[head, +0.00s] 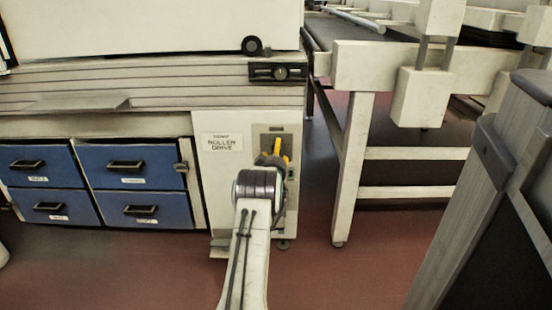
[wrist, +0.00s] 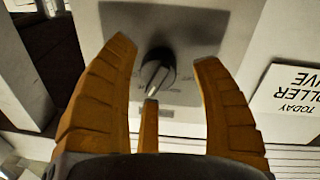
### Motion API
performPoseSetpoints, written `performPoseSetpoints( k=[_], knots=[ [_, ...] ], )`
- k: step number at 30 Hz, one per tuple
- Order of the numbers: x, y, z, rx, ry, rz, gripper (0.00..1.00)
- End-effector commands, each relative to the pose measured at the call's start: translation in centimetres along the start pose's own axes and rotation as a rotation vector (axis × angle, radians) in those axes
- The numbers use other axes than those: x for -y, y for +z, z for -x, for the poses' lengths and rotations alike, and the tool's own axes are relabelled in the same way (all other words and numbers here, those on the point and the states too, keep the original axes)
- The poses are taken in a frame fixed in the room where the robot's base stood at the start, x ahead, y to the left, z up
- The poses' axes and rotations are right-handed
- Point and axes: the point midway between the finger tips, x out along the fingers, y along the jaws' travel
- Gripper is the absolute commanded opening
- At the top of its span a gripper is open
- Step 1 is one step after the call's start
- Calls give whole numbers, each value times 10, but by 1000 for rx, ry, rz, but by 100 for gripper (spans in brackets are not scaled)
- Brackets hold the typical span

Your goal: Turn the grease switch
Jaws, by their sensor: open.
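A rotary switch with a grey metallic knob (wrist: 157,76) sits on a plate (wrist: 205,22) in the wrist view. Small markings around the knob are too blurred to read. My gripper (wrist: 165,60) is open, with its orange fingers to the left and right of the knob and a further finger below it. The fingers look apart from the knob. In the head view my gripper (head: 272,153) is in front of the panel of a pale cabinet (head: 215,178) and hides most of the panel, and the knob cannot be made out there.
A "ROLLER DRIVE" label (head: 223,143) is left of the panel. Blue drawers (head: 133,168) are further left. A dark fitting (head: 277,72) is above. A pale conveyor frame (head: 350,150) stands to the right, with open red floor (head: 310,262) in front.

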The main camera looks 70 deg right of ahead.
Motion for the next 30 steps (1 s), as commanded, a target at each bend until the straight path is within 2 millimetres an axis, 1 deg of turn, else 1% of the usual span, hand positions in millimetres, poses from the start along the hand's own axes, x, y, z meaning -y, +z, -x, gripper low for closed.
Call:
performPoseSetpoints(
  k=[6,18,30],
  knots=[
    [0,0,-5,-1,0,0,60],
    [0,-1,-6,0,0,0,60],
    [0,0,-6,0,0,0,24]
  ],
)
